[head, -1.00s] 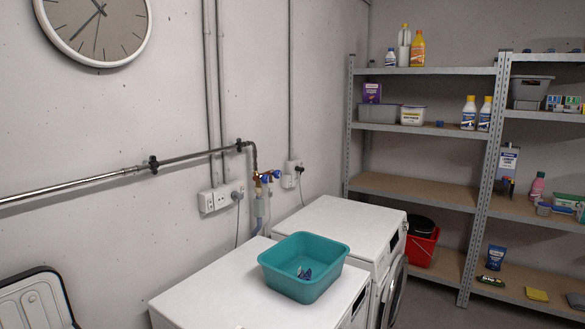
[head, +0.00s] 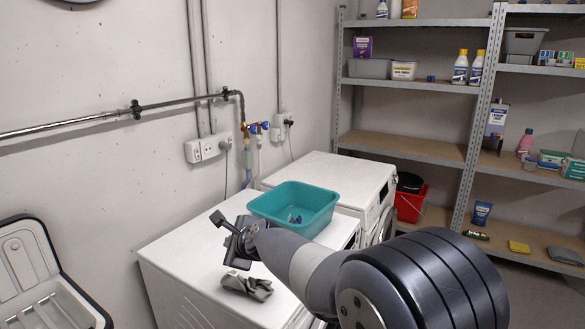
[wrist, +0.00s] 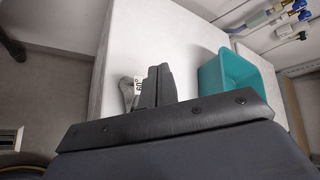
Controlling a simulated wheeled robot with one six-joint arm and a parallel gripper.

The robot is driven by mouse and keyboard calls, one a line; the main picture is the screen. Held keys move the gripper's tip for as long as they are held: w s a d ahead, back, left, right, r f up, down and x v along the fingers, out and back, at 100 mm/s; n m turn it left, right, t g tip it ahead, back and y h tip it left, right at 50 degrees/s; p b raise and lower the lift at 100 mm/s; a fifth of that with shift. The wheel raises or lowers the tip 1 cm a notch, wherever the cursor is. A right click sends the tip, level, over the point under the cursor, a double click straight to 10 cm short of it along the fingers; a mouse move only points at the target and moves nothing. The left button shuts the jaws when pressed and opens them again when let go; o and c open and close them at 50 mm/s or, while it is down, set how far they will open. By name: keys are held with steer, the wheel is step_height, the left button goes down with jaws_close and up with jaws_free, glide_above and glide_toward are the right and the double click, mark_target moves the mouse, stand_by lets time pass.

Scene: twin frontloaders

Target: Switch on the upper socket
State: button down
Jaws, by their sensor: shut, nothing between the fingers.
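A white wall socket strip (head: 207,147) with several positions is on the wall behind the near machine, with a grey plug in its right end. A smaller white socket unit (head: 285,120) with a dark plug sits higher in the picture, farther along the wall, past the blue-handled taps. Their switch positions are too small to read. My gripper (head: 218,219) is over the near white machine's top, in front of the wall and well apart from both socket units. In the wrist view its fingers (wrist: 158,84) are together and empty.
A teal basin (head: 294,206) stands on the near white machine (head: 190,246), right of my gripper. A grey cloth (head: 246,285) lies near its front. Pipes and taps (head: 256,128) run along the wall. Shelves (head: 400,147) stand at right.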

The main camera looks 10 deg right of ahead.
steer(key=w+a+r+m+t+b, duration=0.1)
steer(key=w+a+r+m+t, duration=0.1)
steer(key=a+m, duration=0.4)
steer(key=w+a+r+m+t+y+b, duration=0.1)
steer(key=w+a+r+m+t, duration=0.1)
steer(key=w+a+r+m, duration=0.3)
steer(key=shift+w+a+r+m+t, duration=0.3)
steer(key=shift+w+a+m+t, duration=0.15)
steer(key=shift+w, duration=0.4)
steer(key=shift+w+d, duration=0.1)
